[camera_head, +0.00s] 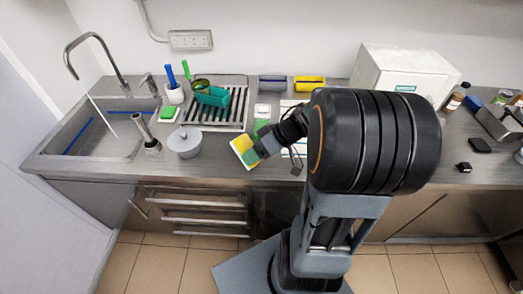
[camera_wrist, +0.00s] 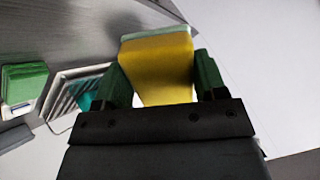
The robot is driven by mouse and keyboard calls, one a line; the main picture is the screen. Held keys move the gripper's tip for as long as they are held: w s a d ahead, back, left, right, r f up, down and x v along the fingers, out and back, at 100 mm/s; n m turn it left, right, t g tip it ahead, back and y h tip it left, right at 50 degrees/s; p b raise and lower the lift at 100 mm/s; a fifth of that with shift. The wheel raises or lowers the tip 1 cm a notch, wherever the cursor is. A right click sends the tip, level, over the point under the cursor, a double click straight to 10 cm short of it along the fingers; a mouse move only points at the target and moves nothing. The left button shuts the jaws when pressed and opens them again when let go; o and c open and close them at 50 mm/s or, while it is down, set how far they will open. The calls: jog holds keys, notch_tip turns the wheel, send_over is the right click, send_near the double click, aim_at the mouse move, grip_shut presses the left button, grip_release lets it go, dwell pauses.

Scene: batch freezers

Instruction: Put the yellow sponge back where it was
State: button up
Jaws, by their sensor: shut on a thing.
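The yellow sponge (camera_head: 243,152) is held in my gripper (camera_head: 258,146), above the front part of the counter, right of the grey lidded pot. It is tilted and has a pale layer along one side. In the wrist view the sponge (camera_wrist: 157,70) sits between the two green-padded fingers of my gripper (camera_wrist: 162,82), which are shut on it. The wrist view shows a green block (camera_wrist: 25,82) on a white base at the left.
The drying rack (camera_head: 238,119) holds a teal item (camera_head: 212,96). The grey lidded pot (camera_head: 185,141) stands left of my gripper. The sink (camera_head: 70,151) is at far left. A yellow bin (camera_head: 309,83) and a grey-blue bin (camera_head: 272,83) stand by the wall.

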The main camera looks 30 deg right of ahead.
jog(key=w+d+f, duration=0.8)
jog(key=shift+w+f, duration=0.2)
jog(key=shift+w+d+f, duration=0.1)
jog(key=shift+d+f, duration=0.05)
jog(key=shift+f, duration=0.15)
jog(key=shift+w+f, duration=0.1)
jog(key=shift+f, duration=1.45)
jog(key=o, duration=1)
jog(key=shift+f, duration=0.15)
jog(key=shift+c, duration=0.2)
